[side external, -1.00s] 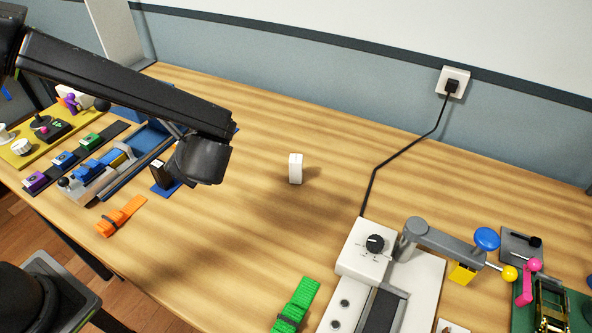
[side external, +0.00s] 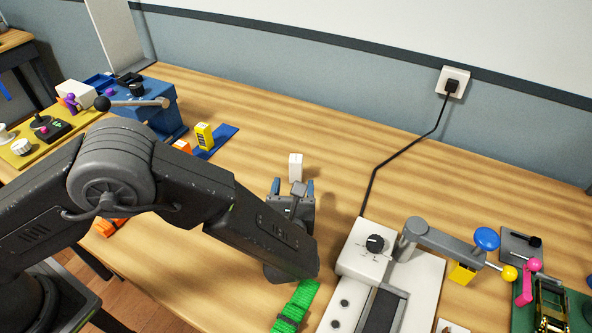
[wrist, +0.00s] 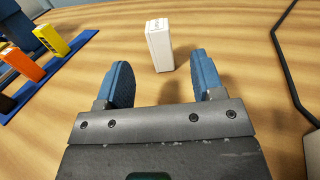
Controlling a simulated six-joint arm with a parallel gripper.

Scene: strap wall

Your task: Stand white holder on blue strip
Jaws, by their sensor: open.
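The white holder (side external: 295,167) stands upright on the wooden table, just beyond my gripper (side external: 292,187). In the wrist view the white holder (wrist: 160,45) is ahead of and between the two blue fingertips, apart from both. My gripper (wrist: 162,80) is open and empty, low over the table. The blue strip (side external: 217,142) lies flat to the left of the holder. A yellow holder (side external: 204,136) and an orange holder (side external: 182,146) stand on it. In the wrist view the blue strip (wrist: 50,72) also bears a dark holder at its near end, partly cut off.
A blue box with a lever (side external: 150,100) stands behind the strip at the left. A white machine (side external: 365,250) with a black cable is at the right. A green strap (side external: 298,300) lies near the front. The table between holder and strip is clear.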

